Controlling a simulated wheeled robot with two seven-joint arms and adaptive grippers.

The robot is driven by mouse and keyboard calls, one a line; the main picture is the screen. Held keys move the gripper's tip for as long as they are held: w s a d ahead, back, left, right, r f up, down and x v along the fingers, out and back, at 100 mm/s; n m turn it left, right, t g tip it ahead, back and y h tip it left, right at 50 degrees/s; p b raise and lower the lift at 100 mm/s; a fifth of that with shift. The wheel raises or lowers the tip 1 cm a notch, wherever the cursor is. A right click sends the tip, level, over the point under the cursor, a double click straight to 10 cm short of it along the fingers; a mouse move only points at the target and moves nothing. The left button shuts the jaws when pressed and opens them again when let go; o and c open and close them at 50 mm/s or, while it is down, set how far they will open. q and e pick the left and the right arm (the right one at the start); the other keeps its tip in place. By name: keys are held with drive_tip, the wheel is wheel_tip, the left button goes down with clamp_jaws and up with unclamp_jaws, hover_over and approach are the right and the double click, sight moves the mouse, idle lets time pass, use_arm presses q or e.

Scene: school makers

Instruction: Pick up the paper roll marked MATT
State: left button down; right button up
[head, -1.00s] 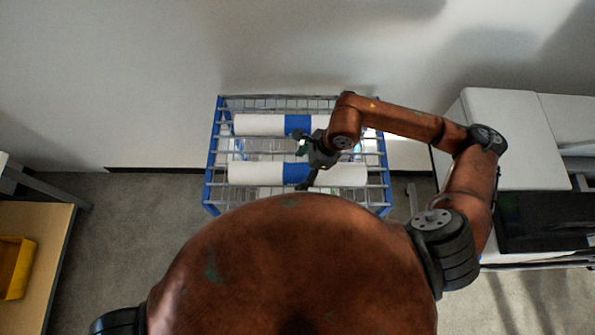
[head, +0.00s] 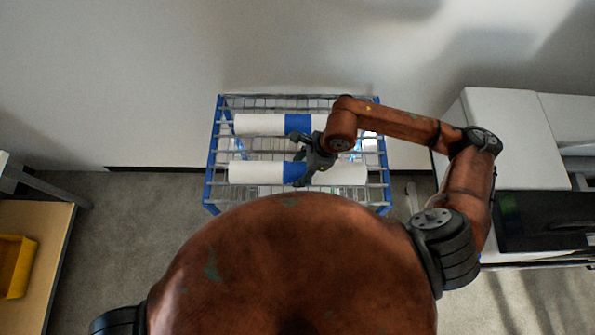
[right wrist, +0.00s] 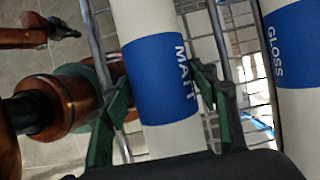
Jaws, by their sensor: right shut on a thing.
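The white paper roll with a blue band marked MATT (right wrist: 160,80) lies between the two fingers of my right gripper (right wrist: 162,84) in the right wrist view. In the head view it is the nearer roll (head: 255,173) on the wire rack, lying level across it. My right gripper (head: 300,169) is shut on it at the blue band and partly hides its right half. A second white roll, marked GLOSS (right wrist: 289,55), lies behind it, apart from the gripper; it also shows in the head view (head: 260,125).
The rolls lie on a wire rack with blue ends (head: 213,160) by the wall. A white cabinet (head: 510,135) stands to the right. A wooden table (head: 48,225) with a yellow bin (head: 14,265) stands to the left. Grey floor is free between table and rack.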

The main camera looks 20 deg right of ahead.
sight(297, 168)
clamp_jaws()
drive_tip(key=shift+w+r, duration=0.1)
drive_tip(key=shift+r, duration=0.15)
drive_tip(key=shift+r, duration=0.25)
wheel_tip(297, 168, up, 2)
drive_tip(key=shift+r, duration=0.1)
drive_tip(key=s+d+r, duration=0.1)
drive_tip(key=r, duration=0.1)
drive_tip(key=s+d+r+b, duration=0.1)
drive_tip(key=s+d+r, duration=0.1)
drive_tip(key=r, duration=0.1)
drive_tip(key=shift+s+d+r, duration=0.2)
drive_tip(key=shift+d+r, duration=0.1)
drive_tip(key=shift+d, duration=0.1)
drive_tip(key=s+d+r+b, duration=0.2)
drive_tip(key=s+d+r, duration=0.2)
drive_tip(key=s+d, duration=0.2)
drive_tip(key=shift+s+d+r, duration=0.15)
drive_tip(key=shift+s, duration=0.05)
